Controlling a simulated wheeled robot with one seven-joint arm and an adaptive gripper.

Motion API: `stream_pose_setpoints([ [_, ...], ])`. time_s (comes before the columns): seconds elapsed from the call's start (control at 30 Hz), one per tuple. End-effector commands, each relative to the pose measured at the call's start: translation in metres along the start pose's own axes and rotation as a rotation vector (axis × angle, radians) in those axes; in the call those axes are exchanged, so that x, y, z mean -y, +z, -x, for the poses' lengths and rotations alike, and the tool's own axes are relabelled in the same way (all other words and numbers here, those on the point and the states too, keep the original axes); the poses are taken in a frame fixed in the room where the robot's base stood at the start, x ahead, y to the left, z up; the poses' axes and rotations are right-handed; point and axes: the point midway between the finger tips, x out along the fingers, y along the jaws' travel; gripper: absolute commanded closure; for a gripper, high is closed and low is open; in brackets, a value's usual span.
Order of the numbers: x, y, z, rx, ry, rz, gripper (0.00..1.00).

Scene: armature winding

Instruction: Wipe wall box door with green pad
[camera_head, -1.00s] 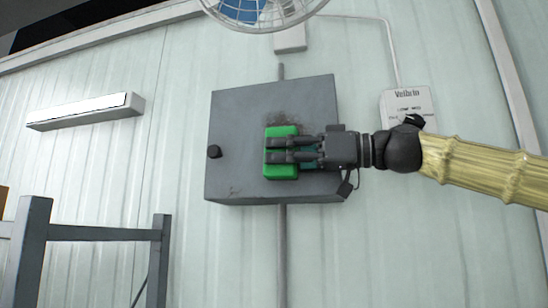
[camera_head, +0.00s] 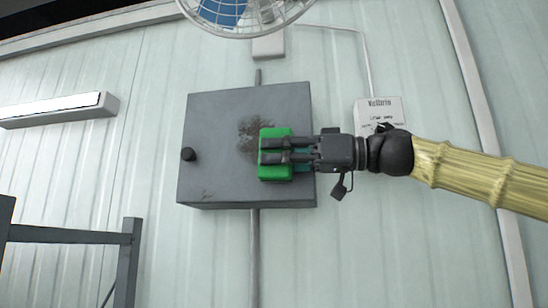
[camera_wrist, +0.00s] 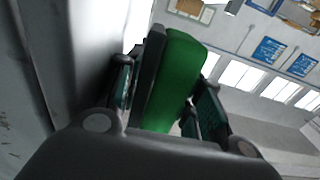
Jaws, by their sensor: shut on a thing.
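The wall box (camera_head: 218,165) is grey and hangs on the corrugated wall, with a black knob (camera_head: 188,154) at the left of its door. A dark smudge (camera_head: 256,128) shows on the door, partly hidden by the pad. My gripper (camera_head: 287,156) is shut on the green pad (camera_head: 273,173) and holds it at the right part of the door. The pad also shows between the fingers in the wrist view (camera_wrist: 176,84). The pad looks close to the door, but I cannot tell if it touches.
A caged fan (camera_head: 242,14) is above the box. A white labelled box (camera_head: 372,112) is on the wall behind my arm. A lamp (camera_head: 60,109) is at the left, with a grey metal frame (camera_head: 70,236) below it. A conduit (camera_head: 254,250) runs below the box.

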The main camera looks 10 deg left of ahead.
Motion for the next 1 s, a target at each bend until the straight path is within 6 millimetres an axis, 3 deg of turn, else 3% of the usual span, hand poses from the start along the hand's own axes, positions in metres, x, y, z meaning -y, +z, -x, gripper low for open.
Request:
stream_pose_setpoints([
  [0.27,-0.001,-0.018,-0.001,-0.001,0.002,0.001,0.82],
  [1.0,0.001,-0.017,-0.032,-0.001,0.001,0.000,0.82],
])
